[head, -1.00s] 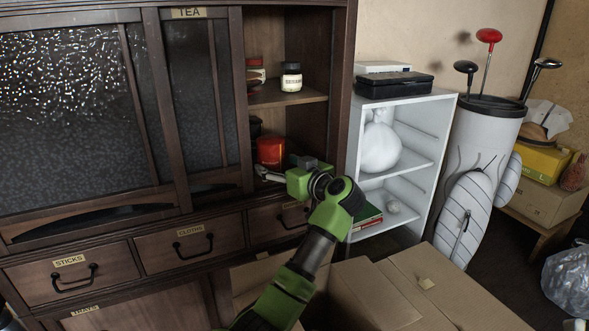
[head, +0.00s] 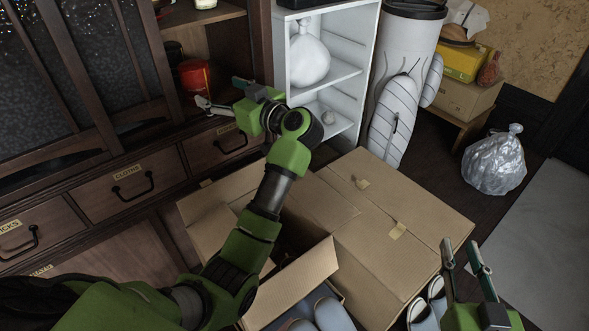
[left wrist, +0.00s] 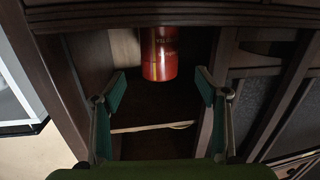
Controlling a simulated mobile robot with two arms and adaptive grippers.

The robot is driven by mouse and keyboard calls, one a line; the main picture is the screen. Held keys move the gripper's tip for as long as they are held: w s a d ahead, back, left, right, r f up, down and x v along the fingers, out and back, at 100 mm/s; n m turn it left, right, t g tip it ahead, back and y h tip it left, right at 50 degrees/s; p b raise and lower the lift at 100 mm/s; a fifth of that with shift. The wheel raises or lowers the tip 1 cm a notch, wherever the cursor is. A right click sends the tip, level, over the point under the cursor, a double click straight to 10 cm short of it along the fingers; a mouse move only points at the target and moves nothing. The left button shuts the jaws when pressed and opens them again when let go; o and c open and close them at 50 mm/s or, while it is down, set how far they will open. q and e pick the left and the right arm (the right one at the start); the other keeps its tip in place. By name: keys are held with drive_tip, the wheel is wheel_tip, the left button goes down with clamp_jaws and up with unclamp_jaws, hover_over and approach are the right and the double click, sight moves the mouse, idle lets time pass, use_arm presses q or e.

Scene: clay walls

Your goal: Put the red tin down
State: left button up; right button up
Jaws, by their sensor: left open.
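The red tin (head: 195,77) stands on the lower open shelf of the dark wooden cabinet (head: 258,45). My left gripper (head: 221,94) is open and empty just in front of the shelf, a little below and to the right of the tin in the head view.
Cardboard boxes (head: 384,225) stand below my left arm, one open with items inside. A white shelf unit (head: 328,99) stands right of the cabinet. Drawers (head: 143,183) are under the shelf. Slippers (head: 428,308) lie near my right gripper. A stuffed clear bag (head: 495,163) stands at the right.

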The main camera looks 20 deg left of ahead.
use_arm(q)
drive_tip(key=s+d+r+m+t+h, duration=0.3)
drive_tip(key=d+r+m+t+h, duration=0.15)
drive_tip(key=d+t, duration=0.5)
drive_tip(key=s+d+r+m+t+h, duration=0.35)
drive_tip(key=d+r+m+t, duration=0.2)
drive_tip(key=d+t, duration=0.4)
drive_tip(key=s+d+f+m+g+h, duration=0.2)
drive_tip(key=s+d+f+m+h, duration=0.1)
drive_tip(key=d+f+m+h, duration=0.85)
drive_tip(key=s+f+n+g, duration=0.4)
drive_tip(key=s+f+g, duration=0.1)
drive_tip(key=f, duration=0.4)
drive_tip(key=shift+a+f+g, duration=0.25)
drive_tip(key=shift+g, duration=0.45)
drive_tip(key=shift+h, duration=0.25)
